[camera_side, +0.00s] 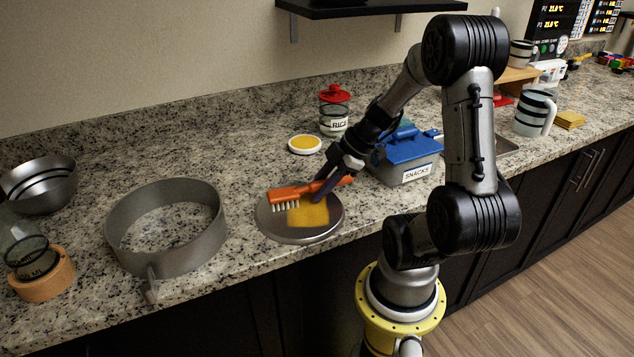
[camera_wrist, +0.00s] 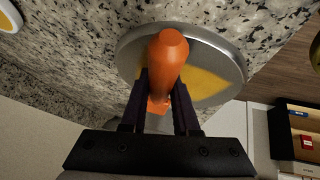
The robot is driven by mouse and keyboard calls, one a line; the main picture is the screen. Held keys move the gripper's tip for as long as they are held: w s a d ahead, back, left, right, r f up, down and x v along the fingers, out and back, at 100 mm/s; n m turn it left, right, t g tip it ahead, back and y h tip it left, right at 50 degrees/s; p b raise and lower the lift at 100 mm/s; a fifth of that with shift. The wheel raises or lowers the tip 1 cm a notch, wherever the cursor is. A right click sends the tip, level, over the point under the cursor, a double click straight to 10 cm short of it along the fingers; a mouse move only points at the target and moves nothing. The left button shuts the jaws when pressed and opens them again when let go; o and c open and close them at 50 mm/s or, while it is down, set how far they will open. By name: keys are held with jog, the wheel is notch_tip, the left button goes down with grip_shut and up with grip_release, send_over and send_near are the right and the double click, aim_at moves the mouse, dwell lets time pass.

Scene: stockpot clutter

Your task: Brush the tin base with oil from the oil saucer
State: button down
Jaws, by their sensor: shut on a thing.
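My gripper (camera_side: 326,181) is shut on the orange handle of a brush (camera_side: 290,192) with pale bristles. The brush is held low over the tin base (camera_side: 268,225), a round grey metal disc near the counter's front edge. A yellow oil patch (camera_side: 309,215) covers part of the disc. I cannot tell whether the bristles touch the disc. In the wrist view the orange handle (camera_wrist: 168,60) sits between my fingers, with the disc (camera_wrist: 135,50) below. The oil saucer (camera_side: 305,144), small and white-rimmed with yellow inside, stands behind the disc.
A grey metal ring (camera_side: 166,252) stands left of the disc. A rice jar (camera_side: 334,112) and a blue-lidded snacks box (camera_side: 408,162) stand behind and to the right. A metal bowl (camera_side: 40,185) and a wooden ring (camera_side: 42,275) are far left. The back left counter is clear.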

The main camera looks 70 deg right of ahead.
jog(key=shift+r, duration=3.55)
jog(key=shift+w+d+r, duration=0.15)
jog(key=shift+d+r, duration=0.05)
jog(key=shift+d, duration=0.1)
jog(key=w+d, duration=0.4)
jog(key=d, duration=0.2)
jog(key=shift+r, duration=0.2)
jog(key=shift+w+f, duration=0.1)
jog(key=shift+f, duration=3.3)
